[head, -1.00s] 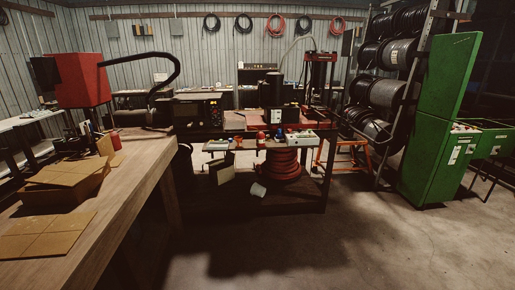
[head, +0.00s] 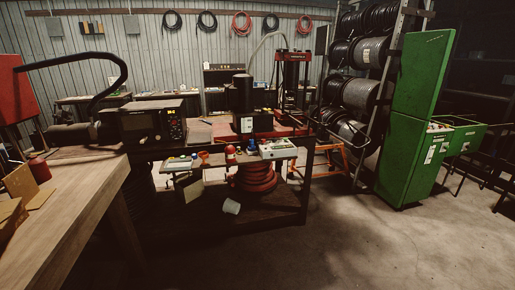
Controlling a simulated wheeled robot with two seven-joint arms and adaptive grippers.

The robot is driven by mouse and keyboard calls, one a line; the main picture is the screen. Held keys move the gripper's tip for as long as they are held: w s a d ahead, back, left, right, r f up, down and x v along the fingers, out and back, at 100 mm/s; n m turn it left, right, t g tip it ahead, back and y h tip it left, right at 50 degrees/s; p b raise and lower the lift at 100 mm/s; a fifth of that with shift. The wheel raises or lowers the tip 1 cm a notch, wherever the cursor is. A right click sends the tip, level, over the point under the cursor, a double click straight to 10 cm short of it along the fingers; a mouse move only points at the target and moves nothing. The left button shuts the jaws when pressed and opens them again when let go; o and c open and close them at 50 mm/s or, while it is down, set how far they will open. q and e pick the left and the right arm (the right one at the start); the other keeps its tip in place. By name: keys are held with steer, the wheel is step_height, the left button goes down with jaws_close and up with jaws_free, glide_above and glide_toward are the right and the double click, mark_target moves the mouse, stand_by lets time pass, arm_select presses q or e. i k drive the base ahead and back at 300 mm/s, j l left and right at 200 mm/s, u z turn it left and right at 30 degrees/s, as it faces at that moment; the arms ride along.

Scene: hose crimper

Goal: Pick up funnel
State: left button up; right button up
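No clear funnel can be made out. A small orange object (head: 203,156) stands on the front shelf of the workbench, and it may be the funnel, but it is too small to tell. A red bottle-like object (head: 230,154) stands to its right. A white cup-like object (head: 231,206) lies tilted below, near the red hose coil. Neither of my grippers is in view.
A dark workbench (head: 262,222) carries a boxy device (head: 150,122) and a black machine (head: 243,95). A wooden table (head: 75,205) fills the left front. Green cabinets (head: 410,120) and a hose-reel rack (head: 362,95) stand right. The concrete floor (head: 370,240) in front is clear.

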mark_target(204, 158)
steer(key=i+l, duration=0.1)
steer(key=i, duration=0.35)
steer(key=i+l+z, duration=0.1)
steer(key=i, duration=0.4)
